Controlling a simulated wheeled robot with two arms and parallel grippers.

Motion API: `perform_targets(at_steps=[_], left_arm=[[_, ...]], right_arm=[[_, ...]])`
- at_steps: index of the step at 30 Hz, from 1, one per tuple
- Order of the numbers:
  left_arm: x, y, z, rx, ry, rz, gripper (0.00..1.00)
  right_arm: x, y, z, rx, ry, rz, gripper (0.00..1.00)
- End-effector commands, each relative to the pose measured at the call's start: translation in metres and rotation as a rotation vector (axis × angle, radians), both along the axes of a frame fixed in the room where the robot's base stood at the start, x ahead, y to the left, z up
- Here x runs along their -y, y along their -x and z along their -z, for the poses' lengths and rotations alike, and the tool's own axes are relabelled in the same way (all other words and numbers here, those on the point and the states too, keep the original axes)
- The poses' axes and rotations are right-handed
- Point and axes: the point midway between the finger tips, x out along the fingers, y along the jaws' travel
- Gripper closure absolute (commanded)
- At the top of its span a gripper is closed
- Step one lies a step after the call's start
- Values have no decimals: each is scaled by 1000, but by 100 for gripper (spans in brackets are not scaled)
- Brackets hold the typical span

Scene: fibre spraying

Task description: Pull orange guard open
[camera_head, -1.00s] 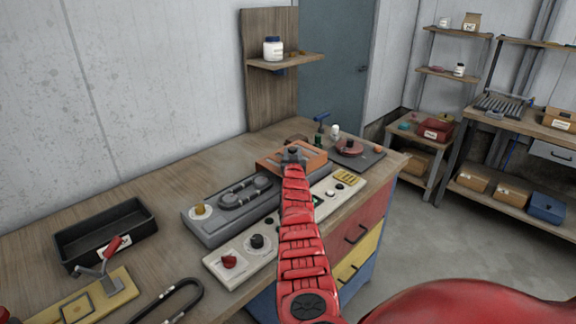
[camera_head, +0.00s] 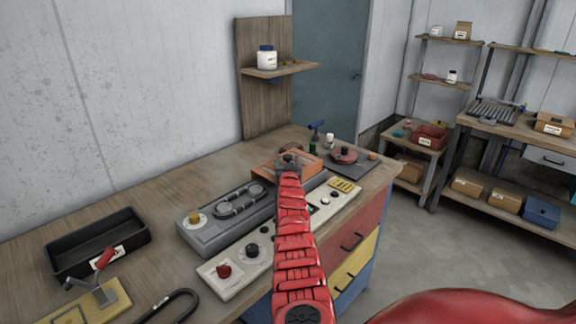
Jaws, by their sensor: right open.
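The orange guard (camera_head: 272,167) sits at the far end of the grey machine (camera_head: 205,232) on the workbench, and looks flat and closed. My right gripper (camera_head: 288,160) is at the end of my red segmented arm, which reaches in from the bottom. The gripper is small and dark in the picture and overlaps the guard's middle; it is open. I cannot tell whether it touches the guard. The arm hides part of the guard and of the machine. My left gripper is out of view.
A pale control panel (camera_head: 222,281) with knobs lies along the machine's front. A black tray (camera_head: 70,262) and a yellow plate with a red-handled clamp (camera_head: 113,292) are at left. A grey board with a reddish round part (camera_head: 343,156) lies beyond the guard. Bare bench top lies behind the machine.

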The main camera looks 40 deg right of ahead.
Motion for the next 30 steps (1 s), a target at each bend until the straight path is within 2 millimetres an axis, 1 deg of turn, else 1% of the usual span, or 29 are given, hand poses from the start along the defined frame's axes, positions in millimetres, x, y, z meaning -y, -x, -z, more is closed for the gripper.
perform_targets(at_steps=[5,9,12,17,18,23,30], left_arm=[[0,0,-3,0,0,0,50],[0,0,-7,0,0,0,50],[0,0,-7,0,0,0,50],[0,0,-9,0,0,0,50],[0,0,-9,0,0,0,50],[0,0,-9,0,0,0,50],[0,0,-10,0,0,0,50]], right_arm=[[-8,8,3,-1,-2,1,30],[-20,16,-3,-4,9,-8,30],[-25,26,5,-9,1,-3,30],[-36,36,-3,-2,10,-8,30],[-38,39,2,-8,5,-6,30],[-44,49,4,-8,2,-2,30],[-48,55,-1,0,4,-2,30]])
